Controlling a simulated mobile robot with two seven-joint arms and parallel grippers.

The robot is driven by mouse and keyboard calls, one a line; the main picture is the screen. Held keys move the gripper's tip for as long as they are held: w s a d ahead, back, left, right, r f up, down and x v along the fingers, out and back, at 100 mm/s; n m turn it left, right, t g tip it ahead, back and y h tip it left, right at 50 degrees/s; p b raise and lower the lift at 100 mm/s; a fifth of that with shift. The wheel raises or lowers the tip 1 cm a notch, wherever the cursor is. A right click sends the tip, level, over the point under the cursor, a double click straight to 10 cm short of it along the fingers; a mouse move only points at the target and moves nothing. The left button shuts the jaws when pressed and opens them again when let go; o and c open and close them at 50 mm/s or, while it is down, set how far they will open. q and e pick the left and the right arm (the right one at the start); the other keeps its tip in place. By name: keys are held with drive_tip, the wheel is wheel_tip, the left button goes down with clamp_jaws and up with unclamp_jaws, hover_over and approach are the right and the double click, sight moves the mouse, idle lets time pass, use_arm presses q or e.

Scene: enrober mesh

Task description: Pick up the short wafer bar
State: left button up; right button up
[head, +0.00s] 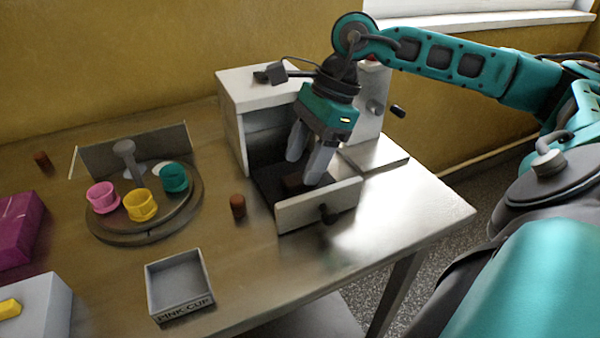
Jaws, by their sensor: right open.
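The drawer (318,204) has a pale front with a dark knob and sticks out of the white machine (262,82). My left gripper is not in view.
A round turntable (150,232) carries pink, yellow and teal cups. A grey tray (205,283) marked PINK CUP sits in front. The table's front right is clear.

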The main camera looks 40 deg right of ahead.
sight(293, 179)
drive_tip(key=shift+x, duration=1.6)
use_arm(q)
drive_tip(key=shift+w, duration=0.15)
use_arm(e)
drive_tip(key=shift+w+a, duration=0.1)
drive_tip(key=c, duration=0.6)
drive_tip(key=shift+r, duration=0.1)
drive_tip(key=c, duration=0.3)
use_arm(q)
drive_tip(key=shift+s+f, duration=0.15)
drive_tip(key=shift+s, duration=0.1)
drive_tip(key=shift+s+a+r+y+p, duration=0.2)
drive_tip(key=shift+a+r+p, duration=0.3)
drive_tip(key=shift+p, duration=0.65)
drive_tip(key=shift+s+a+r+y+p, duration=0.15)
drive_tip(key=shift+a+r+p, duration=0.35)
drive_tip(key=shift+p, duration=0.65)
use_arm(e)
wheel_tip(293, 179, up, 20)
